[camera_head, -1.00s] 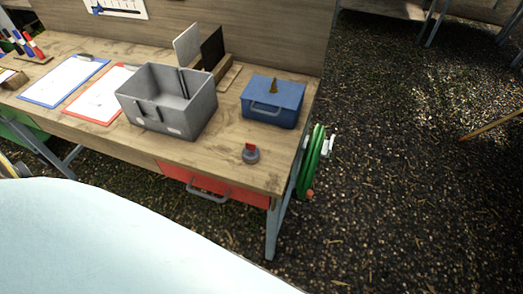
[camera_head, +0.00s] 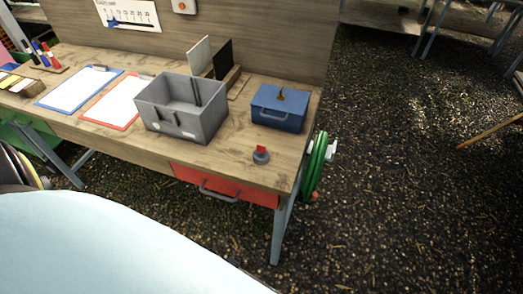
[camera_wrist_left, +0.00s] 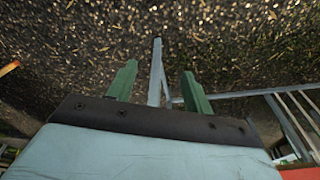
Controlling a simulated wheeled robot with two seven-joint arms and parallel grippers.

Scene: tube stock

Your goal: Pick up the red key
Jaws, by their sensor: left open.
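A small red key (camera_head: 261,149) stands upright on a round grey base (camera_head: 261,158) near the front right corner of the wooden workbench (camera_head: 220,160). My left gripper (camera_wrist_left: 158,82) shows in the left wrist view with its two green fingers apart and nothing between them. It points down at dark gravel ground, with a grey table leg (camera_wrist_left: 155,75) beyond the fingers. The key is not seen in the left wrist view. Neither gripper shows in the head view.
A grey open bin (camera_head: 180,125), a blue box (camera_head: 278,107) with a handle, and two clipboards (camera_head: 82,90) are on the bench. A red drawer (camera_head: 225,187) is under its front edge. A green hose reel (camera_head: 314,165) hangs at the right end.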

